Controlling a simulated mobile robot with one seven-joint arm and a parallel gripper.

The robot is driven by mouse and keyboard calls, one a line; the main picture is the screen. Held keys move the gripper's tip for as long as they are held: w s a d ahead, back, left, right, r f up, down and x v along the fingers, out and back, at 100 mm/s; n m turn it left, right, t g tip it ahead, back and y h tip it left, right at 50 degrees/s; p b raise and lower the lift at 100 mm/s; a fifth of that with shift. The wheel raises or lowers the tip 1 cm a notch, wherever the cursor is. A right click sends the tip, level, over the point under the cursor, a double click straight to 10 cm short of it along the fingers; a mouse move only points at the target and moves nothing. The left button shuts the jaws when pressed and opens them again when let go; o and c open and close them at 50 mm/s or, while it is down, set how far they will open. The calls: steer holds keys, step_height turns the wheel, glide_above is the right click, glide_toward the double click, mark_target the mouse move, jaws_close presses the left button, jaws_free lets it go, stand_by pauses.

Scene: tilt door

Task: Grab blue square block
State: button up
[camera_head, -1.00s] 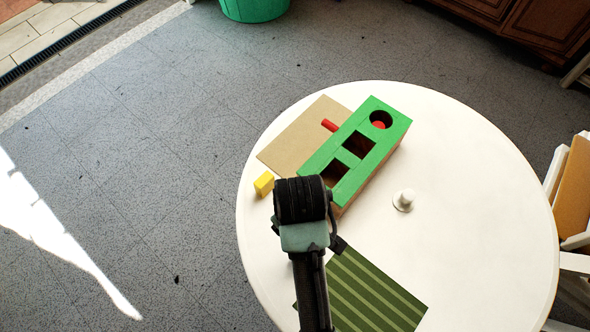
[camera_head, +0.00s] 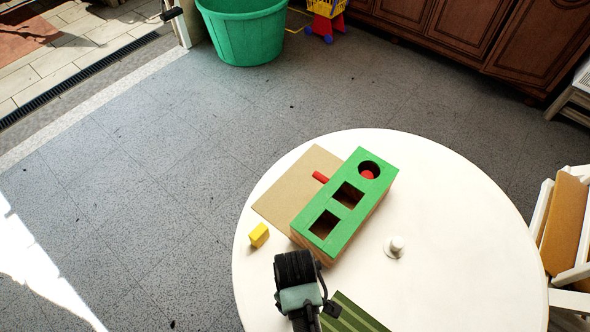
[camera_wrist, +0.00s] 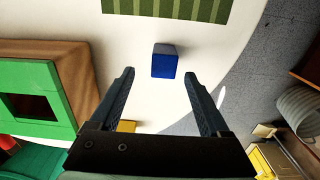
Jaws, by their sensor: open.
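The blue square block (camera_wrist: 164,66) stands on the white table in the wrist view, a little past my fingertips and roughly centred between them. My gripper (camera_wrist: 159,75) is open, with one finger on either side of the view and nothing between them. The block is not visible in the head view, where my wrist covers part of the table near the green-topped box.
The green-topped box (camera_head: 345,205) with shaped holes stands close by, with a red piece (camera_head: 320,177) beside it. A yellow block (camera_head: 259,235), a white knob (camera_head: 395,246) and a green striped mat (camera_head: 352,316) are on the round table (camera_head: 450,220).

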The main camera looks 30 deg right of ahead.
steer(key=f, duration=0.4)
steer(key=shift+s+a+f, duration=0.15)
steer(key=shift+s+f, duration=0.15)
steer(key=shift+f, duration=0.1)
jaws_close()
